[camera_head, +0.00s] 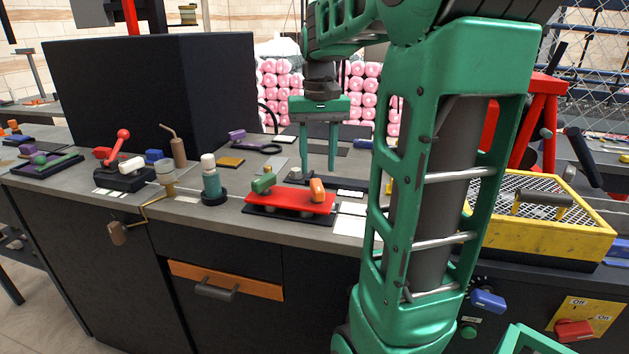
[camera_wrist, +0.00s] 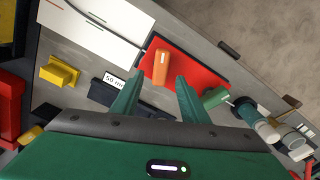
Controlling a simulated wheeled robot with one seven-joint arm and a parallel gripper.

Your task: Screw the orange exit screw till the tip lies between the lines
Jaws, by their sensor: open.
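The orange exit screw's rounded orange body (camera_head: 318,190) stands at the right end of a red plate (camera_head: 290,202) on the workbench. In the wrist view the orange piece (camera_wrist: 161,66) lies just beyond the fingertips, near the plate's edge. A green knob-like piece (camera_head: 262,184) is at the plate's left end. My gripper (camera_head: 318,170) points down, open and empty, above the bench behind the plate. In the wrist view its green fingers (camera_wrist: 158,82) are spread apart. I cannot make out the screw's tip or the lines.
A yellow mesh-topped box (camera_head: 540,238) is at the right. A tall dark panel (camera_head: 150,95) stands behind.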

